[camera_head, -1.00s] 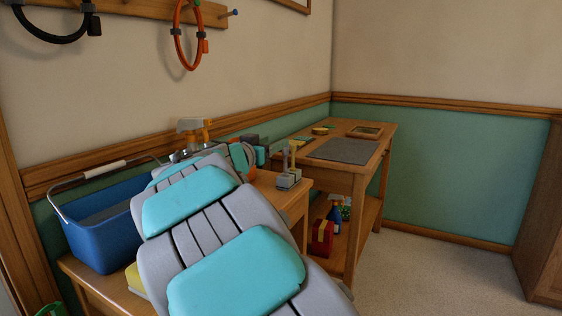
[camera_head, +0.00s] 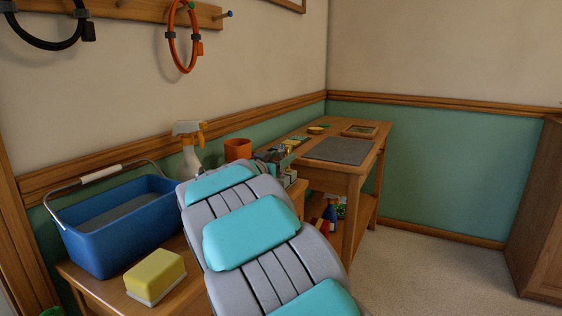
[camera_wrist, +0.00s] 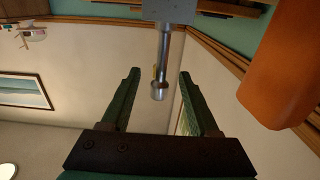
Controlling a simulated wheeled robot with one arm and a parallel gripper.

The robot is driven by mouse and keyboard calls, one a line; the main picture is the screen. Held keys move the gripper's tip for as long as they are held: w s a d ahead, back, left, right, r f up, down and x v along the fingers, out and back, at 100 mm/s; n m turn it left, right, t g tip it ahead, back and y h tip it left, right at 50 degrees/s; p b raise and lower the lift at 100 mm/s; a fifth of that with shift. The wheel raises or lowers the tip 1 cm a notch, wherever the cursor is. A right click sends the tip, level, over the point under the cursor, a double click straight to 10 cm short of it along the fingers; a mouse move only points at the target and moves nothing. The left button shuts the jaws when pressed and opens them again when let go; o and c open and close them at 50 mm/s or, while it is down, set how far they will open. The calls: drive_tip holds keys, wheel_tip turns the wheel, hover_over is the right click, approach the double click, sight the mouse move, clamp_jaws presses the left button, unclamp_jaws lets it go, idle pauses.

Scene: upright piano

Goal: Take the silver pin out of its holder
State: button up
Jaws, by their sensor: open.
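The silver pin (camera_wrist: 163,60) shows in the wrist view as a smooth metal shaft with a wider round knob. Its other end meets the grey holder (camera_wrist: 180,11) at the top of that view. My gripper (camera_wrist: 158,74) is open, with its two dark green fingers on either side of the knob and a visible gap to each. In the head view the holder (camera_head: 291,177) is at the end of the bench, partly hidden behind my arm, and the pin is hard to make out there.
An orange cup (camera_head: 238,149) stands close to my gripper and also fills the right of the wrist view (camera_wrist: 282,65). A spray bottle (camera_head: 189,148), a blue bucket (camera_head: 115,235) and a yellow sponge (camera_head: 155,275) are on the bench. A grey mat (camera_head: 339,150) lies on the farther table.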

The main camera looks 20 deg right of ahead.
drive_tip(key=shift+w+d, duration=0.15)
drive_tip(key=shift+d, duration=0.05)
clamp_jaws()
idle(0.4)
